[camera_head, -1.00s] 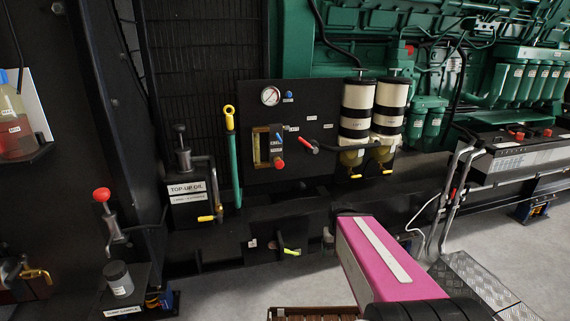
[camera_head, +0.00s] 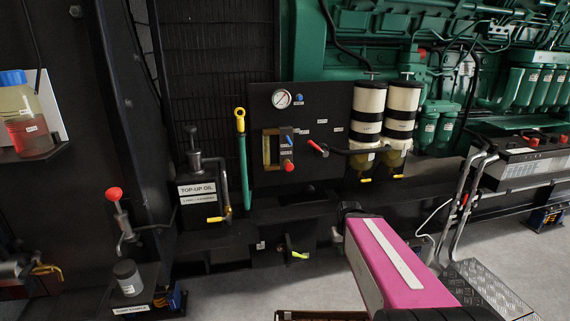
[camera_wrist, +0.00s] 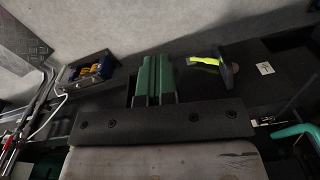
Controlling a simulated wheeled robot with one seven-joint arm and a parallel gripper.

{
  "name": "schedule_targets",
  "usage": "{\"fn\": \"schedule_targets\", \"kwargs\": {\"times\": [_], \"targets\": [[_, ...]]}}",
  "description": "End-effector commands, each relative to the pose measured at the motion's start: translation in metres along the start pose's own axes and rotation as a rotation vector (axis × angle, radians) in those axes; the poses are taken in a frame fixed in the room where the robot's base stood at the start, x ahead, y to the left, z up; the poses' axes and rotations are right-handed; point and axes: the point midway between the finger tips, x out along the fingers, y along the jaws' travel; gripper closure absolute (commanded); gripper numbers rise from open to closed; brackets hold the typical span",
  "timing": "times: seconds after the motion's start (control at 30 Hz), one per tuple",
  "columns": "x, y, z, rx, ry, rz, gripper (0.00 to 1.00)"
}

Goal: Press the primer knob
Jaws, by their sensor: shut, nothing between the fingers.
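A black panel (camera_head: 330,105) carries a round gauge (camera_head: 282,98), a small blue knob (camera_head: 299,100), a sight tube (camera_head: 268,150) and a red knob (camera_head: 288,166). A red-tipped lever (camera_head: 316,146) sticks out at its right. Two white-and-black filters (camera_head: 369,105) with top handles hang beside it. No readable label shows which part is the primer knob. My gripper (camera_wrist: 154,62) is shut and empty in the wrist view, its green fingers together. A yellow-green handle (camera_wrist: 203,62) is apart from them, to the right. In the head view my pink arm reaches in low; its fingertips are hidden.
A top-up oil can (camera_head: 196,190) with a yellow lever stands left of the panel. A red-knobbed pump (camera_head: 114,194) and a jar (camera_head: 127,280) are further left. A yellow-green handle (camera_head: 297,254) sits low. A tread plate (camera_head: 490,290) lies at right; grey floor is open in front.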

Motion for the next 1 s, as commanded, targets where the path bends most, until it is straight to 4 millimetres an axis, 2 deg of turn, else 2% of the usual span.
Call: {"fn": "schedule_targets", "kwargs": {"times": [0.03, 0.27, 0.6, 0.8, 1.0], "targets": [[-0.007, -0.003, -0.013, -0.049, 0.016, -0.015, 1.0], [-0.05, -0.023, -0.067, -0.39, 0.118, -0.096, 1.0], [-0.134, -0.056, -0.141, -0.929, 0.33, -0.156, 1.0], [-0.191, -0.077, -0.178, -1.248, 0.482, -0.146, 1.0], [-0.241, -0.094, -0.203, -1.509, 0.616, -0.108, 1.0]]}}
